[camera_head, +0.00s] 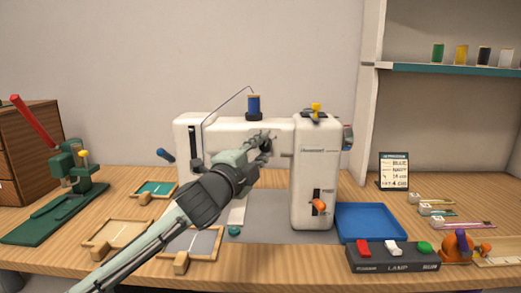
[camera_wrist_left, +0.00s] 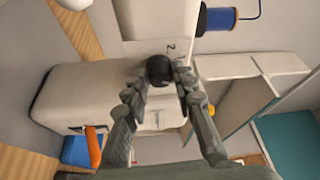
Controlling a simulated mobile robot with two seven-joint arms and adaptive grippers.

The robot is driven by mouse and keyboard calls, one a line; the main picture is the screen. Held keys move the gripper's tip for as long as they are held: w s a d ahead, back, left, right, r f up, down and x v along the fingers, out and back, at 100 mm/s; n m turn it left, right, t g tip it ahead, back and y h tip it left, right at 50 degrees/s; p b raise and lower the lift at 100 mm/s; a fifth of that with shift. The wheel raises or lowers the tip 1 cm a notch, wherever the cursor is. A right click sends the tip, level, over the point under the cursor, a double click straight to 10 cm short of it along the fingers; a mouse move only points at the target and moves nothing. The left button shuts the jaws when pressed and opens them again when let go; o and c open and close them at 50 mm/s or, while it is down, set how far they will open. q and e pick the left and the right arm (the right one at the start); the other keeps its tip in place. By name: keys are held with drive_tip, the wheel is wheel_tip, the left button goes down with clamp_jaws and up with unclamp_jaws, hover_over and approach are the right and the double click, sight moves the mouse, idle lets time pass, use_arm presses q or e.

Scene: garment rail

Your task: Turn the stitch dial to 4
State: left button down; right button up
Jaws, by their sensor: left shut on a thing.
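A white sewing machine (camera_head: 313,190) stands at the middle of the table. Its black stitch dial (camera_wrist_left: 159,70) is on the front of the machine's upper arm. In the left wrist view, a number that looks like 2 shows beside the dial; the dial's pointer setting cannot be read. My left gripper (camera_head: 264,145) reaches up to the dial and is shut on it, a finger on each side in the left wrist view (camera_wrist_left: 158,82). The gripper covers most of the dial in the head view. My right gripper is not in view.
A blue spool (camera_head: 253,106) stands on top of the machine. An orange lever (camera_head: 319,206) sticks out low on its front. A blue tray (camera_head: 368,222) and a dark button box (camera_head: 393,256) are at right. A small sign (camera_head: 394,171) stands behind. A green press (camera_head: 67,185) is at left.

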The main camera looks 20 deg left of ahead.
use_arm(q)
drive_tip(key=c, duration=1.2)
unclamp_jaws()
drive_tip(key=s, duration=0.8)
drive_tip(key=s+a, duration=0.1)
drive_tip(key=s, duration=0.3)
drive_tip(key=shift+a+f, duration=0.1)
drive_tip(key=shift+f, duration=0.25)
drive_tip(key=shift+f, duration=0.1)
